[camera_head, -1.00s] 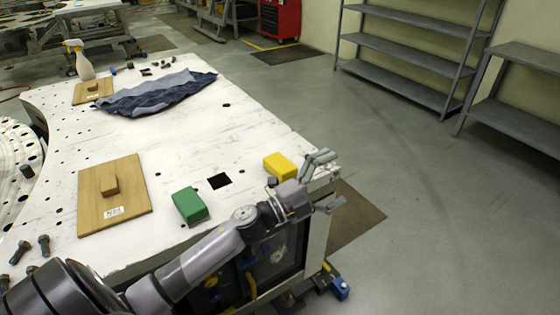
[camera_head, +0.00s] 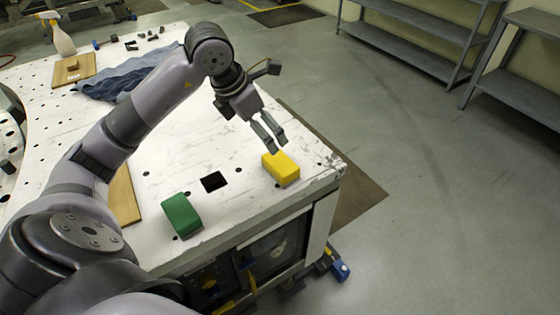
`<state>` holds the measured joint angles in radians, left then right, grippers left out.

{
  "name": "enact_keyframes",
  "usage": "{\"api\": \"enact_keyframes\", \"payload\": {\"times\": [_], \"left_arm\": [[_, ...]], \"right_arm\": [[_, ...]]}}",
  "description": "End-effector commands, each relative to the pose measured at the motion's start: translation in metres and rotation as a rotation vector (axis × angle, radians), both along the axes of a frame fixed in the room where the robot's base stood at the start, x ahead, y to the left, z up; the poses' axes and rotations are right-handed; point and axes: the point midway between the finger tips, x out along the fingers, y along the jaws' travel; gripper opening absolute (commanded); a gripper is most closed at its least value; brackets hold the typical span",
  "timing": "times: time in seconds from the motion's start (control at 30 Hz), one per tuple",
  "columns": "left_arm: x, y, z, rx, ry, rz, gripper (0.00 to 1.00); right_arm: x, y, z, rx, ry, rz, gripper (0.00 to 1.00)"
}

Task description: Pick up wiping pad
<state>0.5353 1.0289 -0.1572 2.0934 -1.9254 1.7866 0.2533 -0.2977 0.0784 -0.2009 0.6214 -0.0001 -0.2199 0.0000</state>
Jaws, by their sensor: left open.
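A yellow block-shaped pad (camera_head: 281,169) lies on the white table near its right corner. A green block-shaped pad (camera_head: 181,215) lies to its left, nearer the front edge. The frames do not tell which of them is the wiping pad. My left gripper (camera_head: 277,146) points down just behind the yellow pad, with its fingers open and nothing between them. Its fingertips look close above the far side of the yellow pad; I cannot tell whether they touch it. My right gripper is not in view.
The white perforated table (camera_head: 225,190) has a square hole between the two pads. A blue cloth (camera_head: 103,84), a spray bottle (camera_head: 60,38) and a small wooden board (camera_head: 73,70) are at the back left. My left arm mostly hides a larger wooden board (camera_head: 124,196).

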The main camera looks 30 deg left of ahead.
Motion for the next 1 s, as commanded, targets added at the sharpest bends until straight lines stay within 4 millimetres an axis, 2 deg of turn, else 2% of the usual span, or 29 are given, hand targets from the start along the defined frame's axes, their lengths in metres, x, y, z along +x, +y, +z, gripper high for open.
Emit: {"api": "enact_keyframes", "payload": {"times": [0.2, 0.4, 0.63, 0.73, 0.87, 1.0], "left_arm": [[0.016, -0.008, -0.044, -0.010, 0.010, -0.002, 1.00], [0.030, -0.013, -0.080, -0.008, 0.007, -0.002, 1.00], [0.037, -0.015, -0.098, -0.006, 0.003, -0.003, 1.00], [0.040, -0.014, -0.105, -0.008, 0.006, -0.003, 1.00], [0.046, -0.014, -0.122, -0.010, 0.008, -0.002, 1.00], [0.053, -0.015, -0.140, -0.007, 0.005, -0.003, 1.00]], "right_arm": [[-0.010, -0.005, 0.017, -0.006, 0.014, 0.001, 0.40], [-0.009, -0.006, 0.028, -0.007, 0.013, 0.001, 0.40], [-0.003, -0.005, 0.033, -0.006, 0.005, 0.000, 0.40], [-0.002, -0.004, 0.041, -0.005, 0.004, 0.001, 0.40], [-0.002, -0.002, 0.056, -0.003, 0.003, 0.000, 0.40], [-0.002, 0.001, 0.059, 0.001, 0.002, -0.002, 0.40]]}}
